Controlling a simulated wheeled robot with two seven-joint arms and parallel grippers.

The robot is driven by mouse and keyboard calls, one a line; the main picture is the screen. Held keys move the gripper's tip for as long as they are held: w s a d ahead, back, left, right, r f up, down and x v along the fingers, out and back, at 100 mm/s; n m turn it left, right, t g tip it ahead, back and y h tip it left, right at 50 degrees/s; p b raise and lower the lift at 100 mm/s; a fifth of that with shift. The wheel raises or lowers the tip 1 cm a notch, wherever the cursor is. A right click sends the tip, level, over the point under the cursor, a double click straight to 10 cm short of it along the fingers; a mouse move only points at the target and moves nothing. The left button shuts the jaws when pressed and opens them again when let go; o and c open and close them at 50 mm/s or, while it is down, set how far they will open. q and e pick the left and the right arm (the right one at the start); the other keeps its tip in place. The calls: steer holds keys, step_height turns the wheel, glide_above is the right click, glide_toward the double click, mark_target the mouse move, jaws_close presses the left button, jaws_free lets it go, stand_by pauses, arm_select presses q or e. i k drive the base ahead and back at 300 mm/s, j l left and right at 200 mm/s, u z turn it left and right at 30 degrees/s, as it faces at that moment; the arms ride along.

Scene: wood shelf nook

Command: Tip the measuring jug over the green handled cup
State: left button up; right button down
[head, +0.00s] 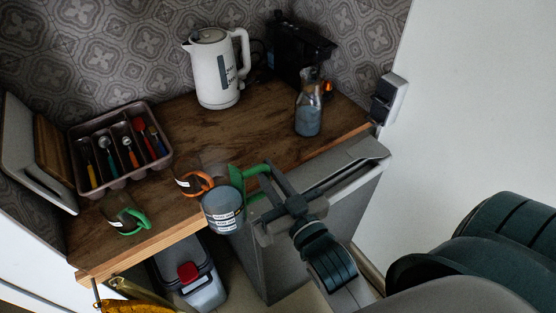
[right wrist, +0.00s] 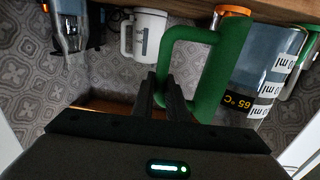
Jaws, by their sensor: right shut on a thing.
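The measuring jug (head: 222,211) is clear with white ml labels, grey-blue contents and a green handle. It looks about upright in the head view, at the counter's front edge. My right gripper (head: 266,192) is shut on its handle; the right wrist view shows the handle (right wrist: 172,42) at the fingers and the jug body (right wrist: 262,62) beside it. The green handled cup (head: 124,217) stands on the counter's front left, apart from the jug and to its left. An orange handled cup (head: 190,182) stands just behind the jug, partly overlapped by it. My left gripper is not in view.
A cutlery tray (head: 112,186) lies at the counter's left. A white kettle (head: 214,75) and a dark appliance (head: 297,48) stand at the back. A carafe (head: 308,112) stands at right. A bin with a red button (head: 202,290) is below the edge. The counter's middle is clear.

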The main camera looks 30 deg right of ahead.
mark_target(118, 206)
steer(key=k+j+z, duration=0.1)
steer(key=j, duration=0.35)
steer(key=k+j, duration=0.15)
steer(key=j, duration=0.3)
steer(key=k+j+z, duration=0.15)
steer(key=j, duration=0.3)
steer(key=k+j+z, duration=0.1)
steer(key=j, duration=0.3)
steer(key=k+j+z, duration=0.1)
steer(key=j, duration=0.3)
steer(key=k+j, duration=0.25)
steer(key=j, duration=0.15)
steer(key=i, duration=0.5)
steer(key=l+z, duration=0.05)
steer(key=l, duration=0.05)
